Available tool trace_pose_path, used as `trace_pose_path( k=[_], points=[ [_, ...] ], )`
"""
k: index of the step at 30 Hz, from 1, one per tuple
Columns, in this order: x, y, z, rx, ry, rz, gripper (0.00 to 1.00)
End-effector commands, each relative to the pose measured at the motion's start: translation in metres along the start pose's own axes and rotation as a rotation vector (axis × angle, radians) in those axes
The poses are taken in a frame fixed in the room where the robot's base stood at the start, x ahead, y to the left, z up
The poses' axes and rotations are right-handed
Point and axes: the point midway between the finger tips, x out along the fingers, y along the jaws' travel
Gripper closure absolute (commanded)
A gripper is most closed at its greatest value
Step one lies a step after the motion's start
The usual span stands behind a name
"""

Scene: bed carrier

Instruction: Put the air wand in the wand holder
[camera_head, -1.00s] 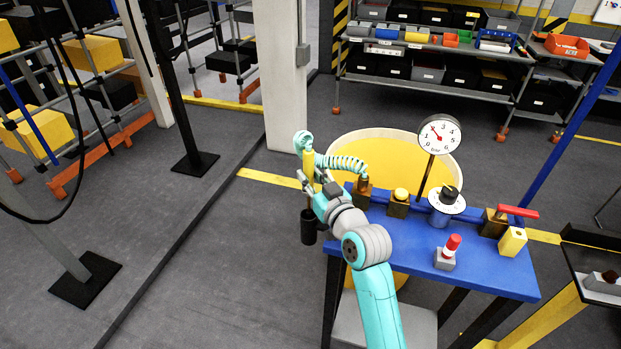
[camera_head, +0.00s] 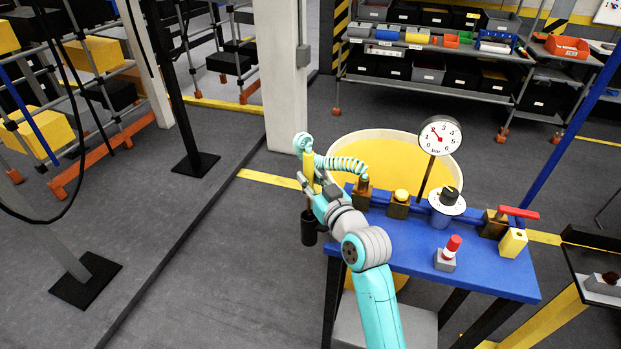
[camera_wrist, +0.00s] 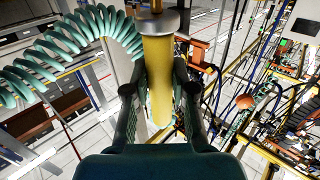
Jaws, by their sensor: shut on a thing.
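The air wand (camera_head: 308,165) is a yellow rod, roughly upright, with a coiled teal hose (camera_head: 343,163) running from its top to a fitting on the blue bench. My gripper (camera_head: 309,187) is shut on the wand's yellow shaft, left of the bench. In the wrist view the yellow shaft (camera_wrist: 157,70) stands between the two dark fingers, with a metal collar above. The wand holder, a black cup (camera_head: 308,229), is at the bench's left edge, directly below the wand in the head view. I cannot tell whether the wand's lower end is inside the cup or above it.
The blue bench (camera_head: 400,245) carries a round gauge (camera_head: 439,135), a dial, a yellow button (camera_head: 401,194), a red-topped switch (camera_head: 451,247) and a red-handled valve (camera_head: 517,211). A large yellow drum stands behind it. The floor left of the bench is clear.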

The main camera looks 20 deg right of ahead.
Motion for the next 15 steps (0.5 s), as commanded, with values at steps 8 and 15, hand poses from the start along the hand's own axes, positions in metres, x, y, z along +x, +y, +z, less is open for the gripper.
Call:
trace_pose_path(
  k=[8, 15],
  points=[
    [0.000, 0.000, 0.006, 0.000, 0.001, 0.000, 1.00],
    [0.000, 0.000, 0.012, -0.001, -0.001, 0.000, 1.00]
  ],
)
